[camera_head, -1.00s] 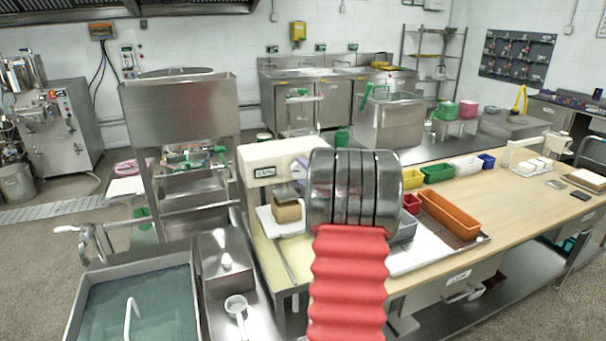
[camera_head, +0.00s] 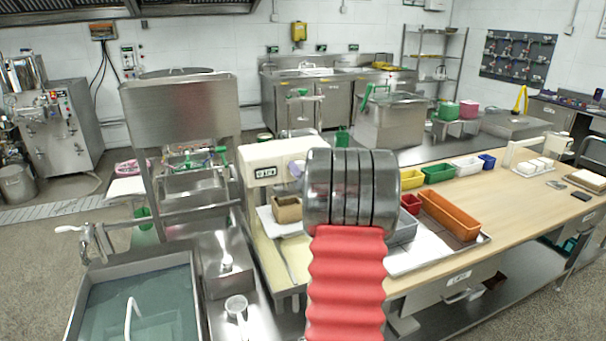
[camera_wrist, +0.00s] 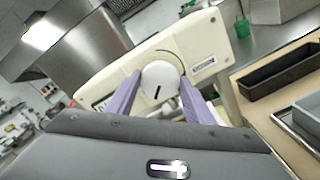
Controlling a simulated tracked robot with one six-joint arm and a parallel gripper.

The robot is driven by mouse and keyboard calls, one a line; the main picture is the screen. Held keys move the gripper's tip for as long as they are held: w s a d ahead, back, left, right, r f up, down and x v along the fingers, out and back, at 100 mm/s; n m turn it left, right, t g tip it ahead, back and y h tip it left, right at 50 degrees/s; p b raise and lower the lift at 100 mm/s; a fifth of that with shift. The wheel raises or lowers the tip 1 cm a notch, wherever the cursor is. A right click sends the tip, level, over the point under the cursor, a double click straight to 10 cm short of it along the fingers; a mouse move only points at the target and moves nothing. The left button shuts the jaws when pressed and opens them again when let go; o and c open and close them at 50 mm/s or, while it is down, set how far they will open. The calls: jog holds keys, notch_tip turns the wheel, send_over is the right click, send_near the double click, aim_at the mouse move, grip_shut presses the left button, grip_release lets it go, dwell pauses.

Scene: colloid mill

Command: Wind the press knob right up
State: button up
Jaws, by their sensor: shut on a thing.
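The press is a cream machine (camera_head: 258,158) left of centre in the head view, with a small dark display on its front. In the wrist view its cream body (camera_wrist: 206,58) fills the upper middle, tilted. The press knob (camera_wrist: 160,80) is round and white with a black mark on its face. My gripper (camera_wrist: 159,88) has its two purple fingers on either side of the knob and is shut on it. In the head view my own arm hides the knob, and only a bit of a purple finger shows beside the press.
A tan block (camera_head: 287,209) sits below the press head. An orange bin (camera_head: 449,215) and several small coloured bins stand on the bench at right. A water-filled sink (camera_head: 138,305) is at the front left. Bare wooden bench top (camera_head: 520,205) lies further right.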

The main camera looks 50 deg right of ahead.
jog(key=n, duration=0.6)
jog(key=f+n, duration=0.1)
jog(key=n, duration=0.2)
jog(key=shift+s+a, duration=0.1)
dwell(0.3)
jog(key=o, duration=0.8)
jog(key=shift+c, duration=0.2)
jog(key=shift+o, duration=1.4)
jog(key=shift+r+n, duration=0.25)
jog(key=shift+n, duration=0.05)
jog(key=v, duration=1.3)
jog(key=shift+s+a+f, duration=0.2)
jog(key=shift+s+f, duration=0.05)
